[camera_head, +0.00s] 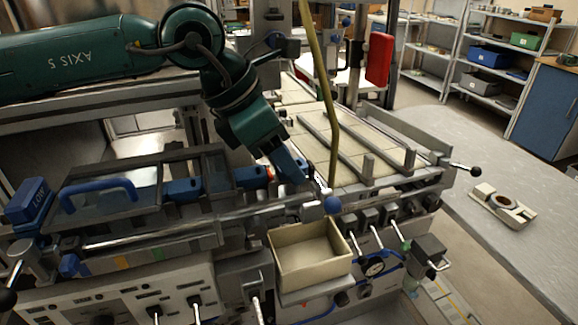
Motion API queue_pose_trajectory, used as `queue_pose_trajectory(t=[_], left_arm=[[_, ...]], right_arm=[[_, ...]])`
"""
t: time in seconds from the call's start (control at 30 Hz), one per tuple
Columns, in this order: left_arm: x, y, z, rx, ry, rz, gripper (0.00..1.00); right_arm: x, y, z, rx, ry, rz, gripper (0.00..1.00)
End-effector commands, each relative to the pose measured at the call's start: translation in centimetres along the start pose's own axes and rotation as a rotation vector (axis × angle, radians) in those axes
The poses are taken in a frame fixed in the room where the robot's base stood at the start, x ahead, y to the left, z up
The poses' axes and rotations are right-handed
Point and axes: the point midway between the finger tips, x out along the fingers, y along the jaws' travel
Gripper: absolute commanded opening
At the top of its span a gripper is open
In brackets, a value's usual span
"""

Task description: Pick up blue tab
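My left arm comes in from the upper left, and its gripper (314,187) points down and right over the bench machine. Its blue end is close to a metal rail and a round blue knob (332,204). The fingertips are small and partly merged with the machine, so I cannot tell whether they are open or touching anything. Several blue parts show, and I cannot tell which is the blue tab. A small blue piece (70,265) sits at the machine's lower left. A blue block (30,200) is above it. My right gripper is not in view.
An empty cream bin (311,262) stands in front of the gripper. A blue handle (98,190) crosses a clear cover at left. Levers and a gauge (375,267) line the front. A grey table (500,250) at right is mostly clear, with a small device (503,206).

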Motion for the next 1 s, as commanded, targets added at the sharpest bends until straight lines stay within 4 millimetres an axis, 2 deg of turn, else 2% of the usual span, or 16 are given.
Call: queue_pose_trajectory(t=[0.07,0.5,0.8,1.0], left_arm=[[0.0,0.0,0.0,0.0,0.0,0.0,0.4],[-0.1,0.0,0.0,0.0,0.0,0.0,0.05],[-0.2,0.0,0.1,0.0,0.0,0.001,0.05],[-1.7,0.1,1.0,0.0,-0.003,0.002,0.05]], right_arm=[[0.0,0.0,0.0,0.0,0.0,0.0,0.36],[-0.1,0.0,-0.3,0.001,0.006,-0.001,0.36],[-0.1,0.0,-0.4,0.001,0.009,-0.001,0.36],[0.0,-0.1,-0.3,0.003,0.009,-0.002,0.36]])
